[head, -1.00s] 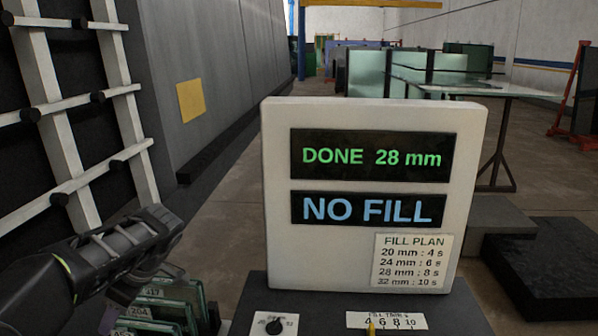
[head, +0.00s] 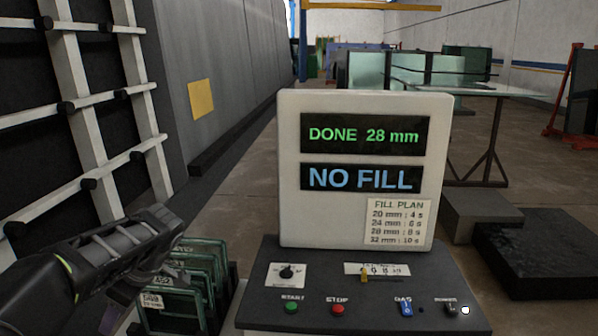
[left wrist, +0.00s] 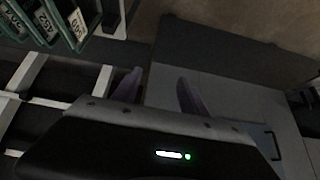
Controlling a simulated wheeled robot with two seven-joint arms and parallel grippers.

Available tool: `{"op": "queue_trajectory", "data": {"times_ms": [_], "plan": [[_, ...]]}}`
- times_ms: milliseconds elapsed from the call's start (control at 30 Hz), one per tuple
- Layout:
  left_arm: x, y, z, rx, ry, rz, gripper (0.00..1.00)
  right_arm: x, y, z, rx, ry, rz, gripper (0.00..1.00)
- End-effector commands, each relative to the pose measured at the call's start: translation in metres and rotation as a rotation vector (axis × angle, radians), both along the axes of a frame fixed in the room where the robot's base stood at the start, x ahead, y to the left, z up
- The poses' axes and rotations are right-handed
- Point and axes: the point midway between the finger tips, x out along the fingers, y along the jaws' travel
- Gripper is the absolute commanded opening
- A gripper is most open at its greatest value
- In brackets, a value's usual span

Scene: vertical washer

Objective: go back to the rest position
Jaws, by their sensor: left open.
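My left arm comes in from the lower left of the head view, its gripper (head: 120,312) low at the left edge, beside the glass units and left of the control console. One purple finger shows there. In the left wrist view the two purple fingers of my left gripper (left wrist: 158,88) stand apart with nothing between them. It is open and empty. My right gripper is in neither view.
The console (head: 350,315) with knob and buttons carries a display (head: 365,152) reading DONE 28 mm and NO FILL. Labelled glass units (head: 190,280) stand at lower left, near a white-barred rack (head: 80,110).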

Motion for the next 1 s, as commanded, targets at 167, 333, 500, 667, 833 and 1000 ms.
{"op": "queue_trajectory", "data": {"times_ms": [167,333,500,667,833,1000], "plan": [[0.016,-0.005,-0.002,-0.017,0.009,-0.138,0.51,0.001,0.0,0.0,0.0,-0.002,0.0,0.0],[0.038,-0.022,-0.014,-0.061,0.002,-0.326,0.51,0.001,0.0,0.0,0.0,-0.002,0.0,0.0],[0.065,-0.061,-0.042,-0.125,-0.008,-0.6,0.51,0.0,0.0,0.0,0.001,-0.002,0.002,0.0],[0.082,-0.116,-0.092,-0.195,-0.011,-0.885,0.51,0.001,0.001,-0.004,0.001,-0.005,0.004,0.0],[0.079,-0.198,-0.187,-0.291,-0.038,-1.237,0.51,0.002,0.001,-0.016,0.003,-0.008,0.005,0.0],[0.034,-0.274,-0.302,-0.375,-0.093,-1.498,0.51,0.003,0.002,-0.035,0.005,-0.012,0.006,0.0]]}}
